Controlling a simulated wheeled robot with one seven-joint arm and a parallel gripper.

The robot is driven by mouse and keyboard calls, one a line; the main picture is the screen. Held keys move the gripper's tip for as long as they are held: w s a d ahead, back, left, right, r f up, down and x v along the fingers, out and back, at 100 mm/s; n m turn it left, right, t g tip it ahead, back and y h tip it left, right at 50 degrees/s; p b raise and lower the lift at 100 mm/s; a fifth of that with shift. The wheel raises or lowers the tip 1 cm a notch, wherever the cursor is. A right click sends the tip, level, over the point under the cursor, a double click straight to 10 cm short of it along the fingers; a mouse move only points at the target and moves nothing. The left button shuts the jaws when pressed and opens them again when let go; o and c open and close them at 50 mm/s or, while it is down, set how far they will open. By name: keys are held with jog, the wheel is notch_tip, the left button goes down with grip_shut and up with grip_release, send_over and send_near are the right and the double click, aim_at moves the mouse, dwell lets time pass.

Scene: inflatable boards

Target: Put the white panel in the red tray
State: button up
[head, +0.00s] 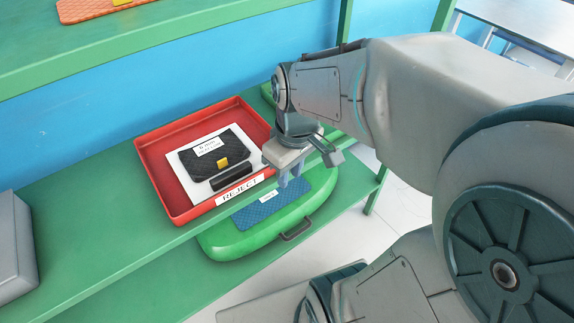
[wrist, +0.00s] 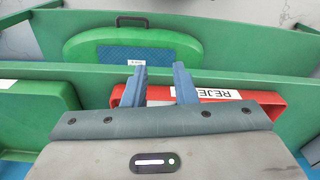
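The red tray (head: 152,165) sits on the green shelf with a REJECT label on its front wall. Part of its rim shows in the wrist view (wrist: 272,97). The white panel (head: 190,190) lies flat inside the tray, with a black textured pad (head: 196,163) bearing a white label and a yellow tab on top. My gripper (head: 291,180) is beside the tray's right front corner, fingers pointing down. In the wrist view its two blue fingers (wrist: 158,88) are apart with nothing held between them.
A green rounded board (head: 232,238) with a blue textured pad (head: 275,205) and a dark handle lies on a lower level in front of the tray. A grey box (head: 14,250) stands at the left. The shelf (head: 100,235) between it and the tray is clear. Another shelf (head: 180,30) runs above.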

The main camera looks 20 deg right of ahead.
jog(key=s+m, duration=0.2)
jog(key=m, duration=0.1)
jog(key=s+m, duration=0.1)
jog(key=m, duration=0.1)
jog(key=shift+f+t+h, duration=0.3)
jog(key=shift+f+t, duration=0.1)
